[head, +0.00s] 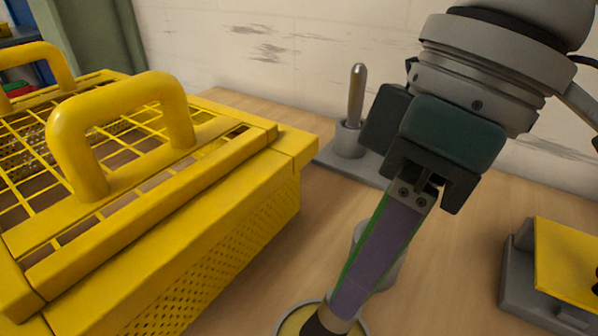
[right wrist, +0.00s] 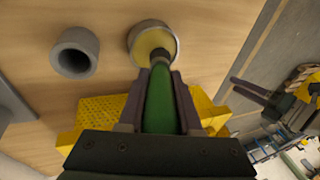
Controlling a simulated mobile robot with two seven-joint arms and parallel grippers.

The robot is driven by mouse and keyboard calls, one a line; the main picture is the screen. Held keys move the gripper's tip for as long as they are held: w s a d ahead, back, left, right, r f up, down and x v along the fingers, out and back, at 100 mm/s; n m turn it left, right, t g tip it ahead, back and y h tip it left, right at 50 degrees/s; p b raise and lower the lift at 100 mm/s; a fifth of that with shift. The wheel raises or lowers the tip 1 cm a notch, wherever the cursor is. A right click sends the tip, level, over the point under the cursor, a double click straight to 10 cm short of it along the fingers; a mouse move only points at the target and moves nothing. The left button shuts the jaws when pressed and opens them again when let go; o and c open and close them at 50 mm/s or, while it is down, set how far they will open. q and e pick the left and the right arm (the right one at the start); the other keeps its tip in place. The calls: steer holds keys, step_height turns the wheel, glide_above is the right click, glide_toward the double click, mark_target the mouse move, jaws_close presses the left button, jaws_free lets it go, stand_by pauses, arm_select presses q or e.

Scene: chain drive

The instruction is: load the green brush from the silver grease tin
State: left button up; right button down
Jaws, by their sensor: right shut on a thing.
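My right gripper (head: 385,225) is shut on the green brush (head: 362,238), its purple-grey fingers on either side of the handle. In the right wrist view the green handle (right wrist: 160,100) runs away between the fingers. The brush slants down. Its dark bristle end (head: 325,320) reaches the opening of the silver grease tin (head: 284,327), which holds yellowish grease. In the right wrist view the dark tip overlaps the tin (right wrist: 172,32); how deep it sits I cannot tell. What seems to be my left gripper (right wrist: 255,85) shows at the right of that view, its opening unclear.
A yellow mesh guard (head: 230,225) with handles fills the left. A grey stand with a metal pin (head: 356,95) is behind. A grey hollow cylinder (right wrist: 75,52) stands beside the tin. A grey block with a yellow plate (head: 568,260) is at right. Bare wood lies between.

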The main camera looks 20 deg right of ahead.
arm_select(q)
steer(key=shift+d, duration=0.1)
arm_select(e)
steer(key=shift+f, duration=0.25)
arm_select(q)
steer(key=shift+f, duration=0.15)
arm_select(e)
steer(key=shift+f, duration=0.35)
stand_by(0.3)
arm_select(q)
steer(key=shift+r, duration=0.3)
stand_by(0.8)
steer(key=shift+r+p, duration=0.25)
steer(key=shift+p, duration=0.1)
arm_select(e)
steer(key=shift+d+f, duration=0.1)
steer(key=shift+f, duration=0.05)
stand_by(0.8)
step_height(320, 180, up, 2)
steer(key=p, duration=0.2)
steer(key=shift+p, duration=0.4)
step_height(320, 180, up, 5)
steer(key=p, duration=0.7)
arm_select(q)
step_height(320, 180, up, 10)
steer(key=shift+f, duration=0.25)
